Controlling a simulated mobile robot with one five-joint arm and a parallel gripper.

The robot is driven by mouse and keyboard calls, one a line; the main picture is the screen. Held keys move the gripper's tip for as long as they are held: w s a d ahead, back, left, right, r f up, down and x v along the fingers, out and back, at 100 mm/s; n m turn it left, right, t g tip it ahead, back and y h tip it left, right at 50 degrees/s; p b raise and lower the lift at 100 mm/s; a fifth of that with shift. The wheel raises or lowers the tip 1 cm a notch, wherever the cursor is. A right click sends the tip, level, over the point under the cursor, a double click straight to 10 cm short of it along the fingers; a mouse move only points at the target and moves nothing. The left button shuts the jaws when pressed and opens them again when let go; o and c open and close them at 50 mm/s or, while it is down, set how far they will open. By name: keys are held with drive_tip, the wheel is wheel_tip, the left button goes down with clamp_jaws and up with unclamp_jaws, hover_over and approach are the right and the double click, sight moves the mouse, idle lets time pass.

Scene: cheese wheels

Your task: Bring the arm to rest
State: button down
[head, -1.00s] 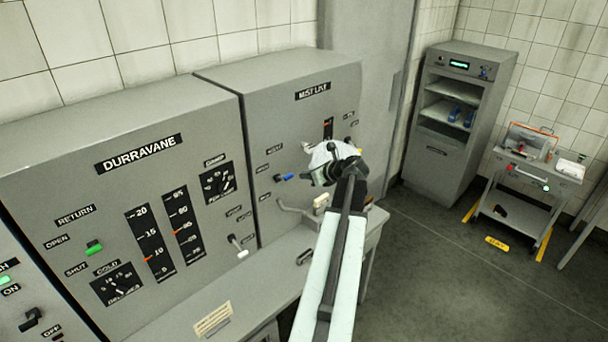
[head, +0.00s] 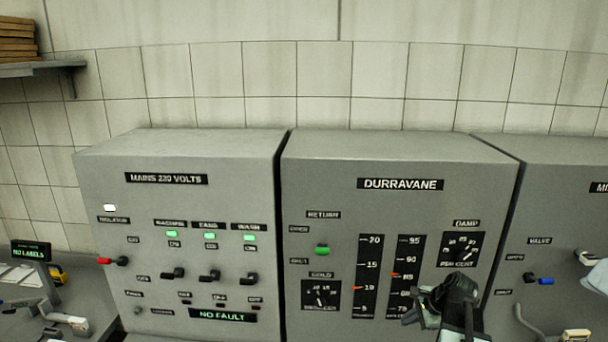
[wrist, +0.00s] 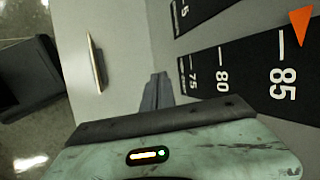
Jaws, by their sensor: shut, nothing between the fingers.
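My gripper (head: 422,308) shows at the lower right of the head view, in front of the right part of the DURRAVANE panel (head: 340,190). My dark wrist covers part of the DAMP dial's surroundings and the lower end of the right scale. In the wrist view, my gripper's fingers (wrist: 155,92) are together with nothing held. They point toward the grey panel face beside the black scale (wrist: 245,75) marked 75, 80 and 85. I cannot tell the exact gap to the panel.
The MAINS panel (head: 180,215) stands to the left, with several switches and a NO FAULT display (head: 222,316). A panel with a blue-tipped valve lever (head: 545,281) stands to the right. A shelf (head: 40,68) juts from the wall at upper left.

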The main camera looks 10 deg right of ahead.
drive_tip(key=s+a+f+n+g+b, duration=0.1)
drive_tip(key=a+f+n, duration=0.4)
drive_tip(key=a, duration=0.5)
drive_tip(key=s+a+f+n+g+h+b, duration=0.1)
drive_tip(key=a+f+n+g+b, duration=0.2)
drive_tip(key=a+f+n+b, duration=0.2)
drive_tip(key=s+a+f+n+g+h+b, duration=0.1)
drive_tip(key=a+f+n+b, duration=0.3)
drive_tip(key=a+n, duration=0.5)
drive_tip(key=shift+s+a+f+n+g+b, duration=0.1)
drive_tip(key=shift+s+a+f+g+b, duration=0.2)
drive_tip(key=shift+a, duration=0.95)
drive_tip(key=shift+s+a+f+n+t+p, duration=0.1)
drive_tip(key=shift+a+f, duration=0.3)
drive_tip(key=shift+a, duration=0.85)
drive_tip(key=shift+s+a+f+n+g+b, duration=0.1)
drive_tip(key=shift+s+a+f+g+b, duration=0.2)
drive_tip(key=shift+a, duration=0.95)
drive_tip(key=shift+w, duration=0.1)
